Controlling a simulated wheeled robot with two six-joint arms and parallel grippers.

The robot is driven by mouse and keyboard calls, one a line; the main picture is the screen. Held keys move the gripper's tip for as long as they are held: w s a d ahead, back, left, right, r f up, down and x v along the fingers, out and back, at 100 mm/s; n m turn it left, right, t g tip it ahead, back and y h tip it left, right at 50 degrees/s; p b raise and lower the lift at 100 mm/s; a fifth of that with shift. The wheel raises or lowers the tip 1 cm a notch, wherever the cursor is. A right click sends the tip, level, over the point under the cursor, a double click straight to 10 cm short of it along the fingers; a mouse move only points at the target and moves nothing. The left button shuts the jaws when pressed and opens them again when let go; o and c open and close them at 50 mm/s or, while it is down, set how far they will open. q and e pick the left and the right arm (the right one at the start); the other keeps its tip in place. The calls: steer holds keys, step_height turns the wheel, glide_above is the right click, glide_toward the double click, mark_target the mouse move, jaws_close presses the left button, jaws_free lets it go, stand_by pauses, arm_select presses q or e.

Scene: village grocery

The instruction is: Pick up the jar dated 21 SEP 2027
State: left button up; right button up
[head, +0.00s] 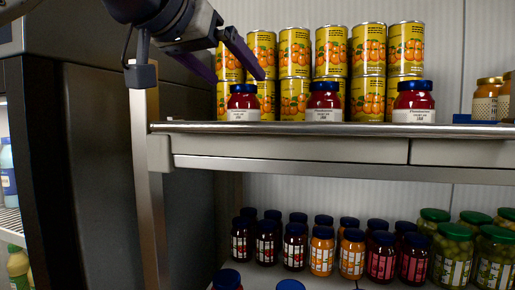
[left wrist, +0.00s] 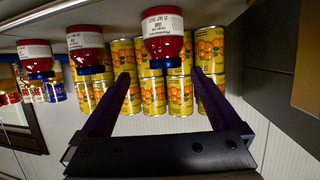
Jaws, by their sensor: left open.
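Three red jam jars with blue lids and white labels stand in a row at the front of the upper shelf: a left jar (head: 243,103), a middle jar (head: 324,102) and a right jar (head: 413,102). The dates on their labels are too small for me to read. My left gripper (head: 238,78) is open and empty, above and in front of the left jar. In the left wrist view, which is upside down, the left jar (left wrist: 164,32) lies in line with the gap between the open fingers (left wrist: 161,73). My right gripper is not in view.
Stacked yellow fruit cans (head: 294,53) stand close behind the jars. The upper shelf's metal edge (head: 290,147) and its post (head: 148,190) bound the front and left. Several dark jars (head: 266,240) and green jars (head: 452,255) fill the lower shelf. Gaps between the red jars are free.

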mark_target(251, 97)
arm_select(q)
steer(key=p+x, duration=0.1)
steer(key=x, duration=0.3)
steer(key=shift+w+f, duration=0.1)
steer(key=shift+w, duration=0.15)
steer(key=p+x, duration=0.1)
steer(key=x, duration=0.1)
steer(key=p+x, duration=0.1)
steer(key=x, duration=0.2)
steer(key=shift+w+a, duration=0.1)
steer(key=shift+a, duration=0.15)
steer(key=shift+w+d+f, duration=0.1)
steer(key=shift+w, duration=0.1)
jaws_close()
